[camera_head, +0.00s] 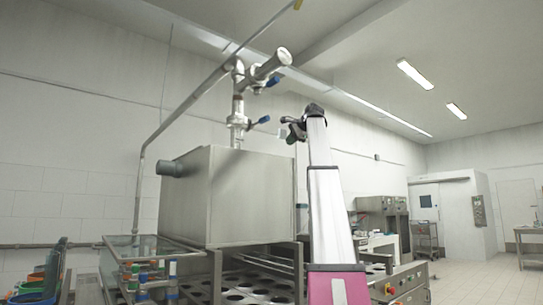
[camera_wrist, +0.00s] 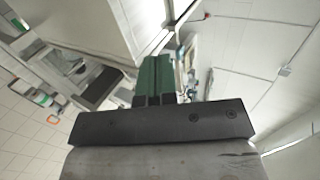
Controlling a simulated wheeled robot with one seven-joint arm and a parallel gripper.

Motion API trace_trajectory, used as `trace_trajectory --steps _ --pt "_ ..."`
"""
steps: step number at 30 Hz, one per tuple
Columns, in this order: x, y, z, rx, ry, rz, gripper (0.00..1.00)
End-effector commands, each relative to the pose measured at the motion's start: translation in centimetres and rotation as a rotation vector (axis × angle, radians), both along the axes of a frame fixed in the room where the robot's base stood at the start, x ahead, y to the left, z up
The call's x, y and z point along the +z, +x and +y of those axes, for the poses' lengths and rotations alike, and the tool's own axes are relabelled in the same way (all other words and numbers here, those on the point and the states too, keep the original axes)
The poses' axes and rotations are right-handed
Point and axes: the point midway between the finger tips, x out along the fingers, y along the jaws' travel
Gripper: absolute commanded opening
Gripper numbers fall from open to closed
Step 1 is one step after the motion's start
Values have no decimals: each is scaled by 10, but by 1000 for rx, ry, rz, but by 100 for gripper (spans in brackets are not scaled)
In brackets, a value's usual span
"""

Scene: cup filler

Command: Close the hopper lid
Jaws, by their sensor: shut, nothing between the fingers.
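The hopper is a large grey steel box (camera_head: 235,195) left of centre in the head view, above the filling machine. I see it from below its top edge, so I cannot make out the lid or tell whether it is open. My gripper (camera_head: 287,128) is small and dark in the head view, at the top of my arm, close to the hopper's upper right corner in the picture. In the wrist view my gripper's green fingers (camera_wrist: 156,76) are together with nothing between them. I cannot tell whether they touch anything.
A steel pipe with blue-handled valves (camera_head: 238,100) rises behind the hopper. Below is the machine's plate with round holes (camera_head: 240,288). A glass-sided guard (camera_head: 145,250) stands at the left, beside stacked coloured cups (camera_head: 40,280). Open floor (camera_head: 480,285) lies at the right.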

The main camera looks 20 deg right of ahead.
Motion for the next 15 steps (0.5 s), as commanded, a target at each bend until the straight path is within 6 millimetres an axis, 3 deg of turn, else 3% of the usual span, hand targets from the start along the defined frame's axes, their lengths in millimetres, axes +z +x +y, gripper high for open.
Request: trace_trajectory --steps 5,15 --pt "-2 9 8 6 -6 -2 0" --pt "-32 58 23 6 -6 -2 0"
